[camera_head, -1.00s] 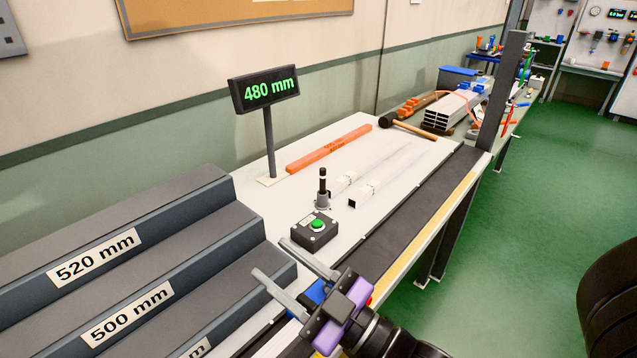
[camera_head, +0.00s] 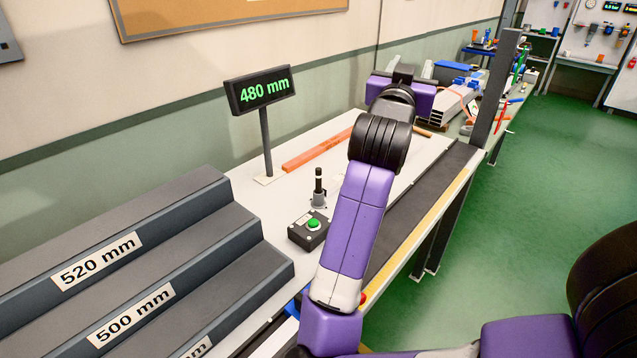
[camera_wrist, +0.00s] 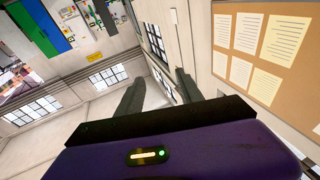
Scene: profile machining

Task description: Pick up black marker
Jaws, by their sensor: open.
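The black marker (camera_head: 318,181) stands upright in a small grey holder (camera_head: 318,199) on the white bench, just behind a box with a green button. My gripper (camera_wrist: 158,88) is open in the wrist view, with nothing between its two dark fingers. In the head view my gripper (camera_head: 405,82) is raised above the far part of the bench, to the right of and well apart from the marker. Its fingers are mostly hidden there behind its purple body. The wrist view faces a wall, windows and a notice board and does not show the marker.
The button box (camera_head: 309,230) sits in front of the holder. A display on a post (camera_head: 265,135) stands to the left, behind grey steps (camera_head: 130,260). An orange bar (camera_head: 318,150) lies at the back. My arm hides the bench right of the marker.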

